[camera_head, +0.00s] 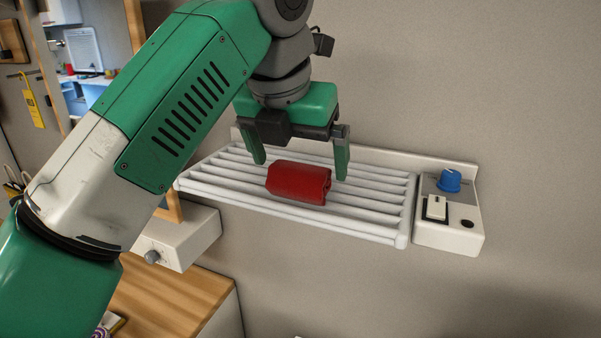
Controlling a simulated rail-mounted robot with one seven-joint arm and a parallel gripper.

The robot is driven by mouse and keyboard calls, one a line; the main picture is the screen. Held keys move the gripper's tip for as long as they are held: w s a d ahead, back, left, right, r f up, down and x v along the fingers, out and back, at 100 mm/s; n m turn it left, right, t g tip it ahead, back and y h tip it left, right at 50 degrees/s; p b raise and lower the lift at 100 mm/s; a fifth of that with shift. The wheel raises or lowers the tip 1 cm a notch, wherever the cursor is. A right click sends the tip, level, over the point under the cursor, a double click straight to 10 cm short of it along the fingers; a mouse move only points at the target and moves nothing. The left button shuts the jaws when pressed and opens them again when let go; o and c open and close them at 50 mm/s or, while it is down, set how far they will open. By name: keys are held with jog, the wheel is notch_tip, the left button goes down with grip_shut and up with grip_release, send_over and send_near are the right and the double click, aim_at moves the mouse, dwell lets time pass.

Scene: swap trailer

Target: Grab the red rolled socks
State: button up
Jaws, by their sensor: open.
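The red rolled socks (298,182) show as a red roll lying on its side on a white slatted rack (210,180) fixed to the wall. My gripper (301,170) is open, with its two green fingers pointing down above the rack. One finger shows at the left end of the roll and the other at its right end, both slightly behind it in the picture. I cannot tell whether either finger touches the roll.
A white control box (455,239) with a blue knob (449,180) and a switch adjoins the rack's right end. A white unit (190,245) with a grey knob is below left, above a wooden counter (165,305). The grey wall is close behind.

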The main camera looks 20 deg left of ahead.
jog(key=shift+x, duration=1.2)
jog(key=c, duration=1.1)
jog(key=shift+r, duration=0.6)
notch_tip(320, 180, up, 3)
jog(key=shift+f+b, duration=0.2)
jog(key=shift+b, duration=0.1)
jog(key=shift+s+d+r+b, duration=0.2)
jog(key=shift+s+d+b, duration=0.7)
jog(key=shift+s, duration=1.65)
jog(key=shift+s+d+r+b, duration=0.2)
jog(key=shift+s+d+b, duration=0.7)
jog(key=shift+s, duration=1.65)
jog(key=shift+s+d+r+b, duration=0.2)
jog(key=shift+s+d+b, duration=0.25)
jog(key=shift+s+b, duration=1.5)
